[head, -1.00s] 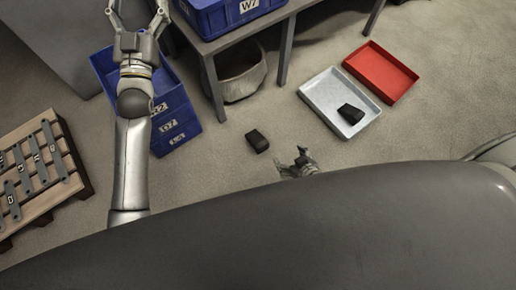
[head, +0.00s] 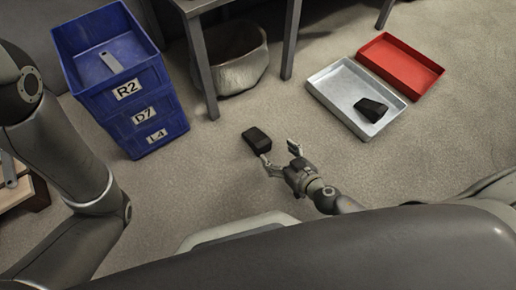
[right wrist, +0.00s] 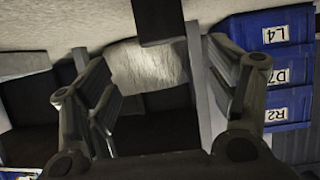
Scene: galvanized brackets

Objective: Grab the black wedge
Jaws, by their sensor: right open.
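A black block (head: 256,139) lies on the floor left of the shallow trays. A second black piece (head: 370,109), with a sloping, wedge-like shape, lies in the grey tray (head: 328,80). My right gripper (head: 278,153) is open and empty, just right of and below the floor block in the head view. One fingertip is close to the block's edge; I cannot tell if they touch. In the right wrist view, a dark block (right wrist: 160,20) shows at the top between the spread fingers. My left arm is in the head view, but its gripper is not.
A red tray (head: 414,64) sits beside the grey one. Stacked blue bins (head: 150,108) labelled R2, D7 and L4 stand at left, a bracket in the top one. A table leg (head: 203,70) and a pale round container (head: 240,75) are behind the block. Floor around the block is clear.

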